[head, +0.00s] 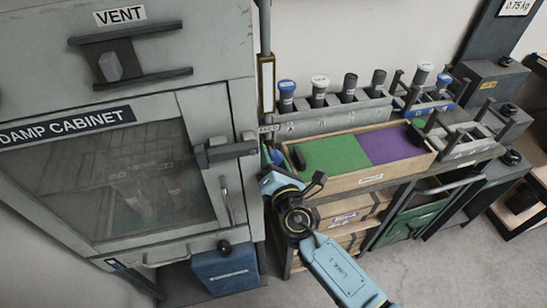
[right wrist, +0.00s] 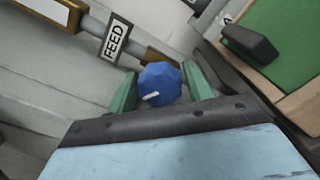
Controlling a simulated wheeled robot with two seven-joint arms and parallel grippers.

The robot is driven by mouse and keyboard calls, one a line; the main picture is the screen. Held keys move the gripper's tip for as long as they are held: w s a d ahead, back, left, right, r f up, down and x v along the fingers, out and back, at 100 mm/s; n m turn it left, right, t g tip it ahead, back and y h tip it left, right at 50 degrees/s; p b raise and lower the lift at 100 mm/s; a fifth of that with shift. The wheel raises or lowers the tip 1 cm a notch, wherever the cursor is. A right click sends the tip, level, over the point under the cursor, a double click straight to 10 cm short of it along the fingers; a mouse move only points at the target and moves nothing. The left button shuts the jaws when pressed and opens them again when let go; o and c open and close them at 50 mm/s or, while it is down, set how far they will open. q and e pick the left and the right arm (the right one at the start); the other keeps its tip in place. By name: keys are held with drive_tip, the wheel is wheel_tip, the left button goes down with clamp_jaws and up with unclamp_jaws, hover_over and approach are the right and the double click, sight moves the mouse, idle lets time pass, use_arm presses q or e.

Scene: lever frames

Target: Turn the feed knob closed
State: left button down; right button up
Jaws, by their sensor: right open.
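The feed knob (right wrist: 160,84) is blue and faceted, with a white mark near its lower left edge in the right wrist view. In the head view the knob (head: 277,156) shows small, beside the cabinet's right side. The FEED label (right wrist: 116,41) is on the pipe near it. My right gripper (right wrist: 162,80) is open, with one green finger on each side of the knob. I cannot tell whether the fingers touch it. In the head view my right gripper (head: 274,168) is at the knob, its fingers partly hidden. My left gripper is out of view.
The damp cabinet (head: 217,110) stands close on the left. A wooden tray (head: 345,182) with green and purple mats lies just right of my gripper, with a dark block (right wrist: 250,43) on it. Racks of capped bottles (head: 330,122) stand behind.

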drive_tip(key=shift+c, duration=0.4)
drive_tip(key=c, duration=0.6)
drive_tip(key=m+b, duration=0.2)
drive_tip(key=shift+f+m, duration=0.15)
drive_tip(key=shift+m, duration=0.25)
drive_tip(key=m+b, duration=0.1)
drive_tip(key=m, duration=0.1)
drive_tip(key=shift+m+b, duration=0.3)
drive_tip(key=shift+b, duration=0.1)
drive_tip(key=m+b, duration=0.1)
drive_tip(key=m, duration=0.2)
drive_tip(key=shift+m+b, duration=0.6)
drive_tip(key=shift+m, duration=1.1)
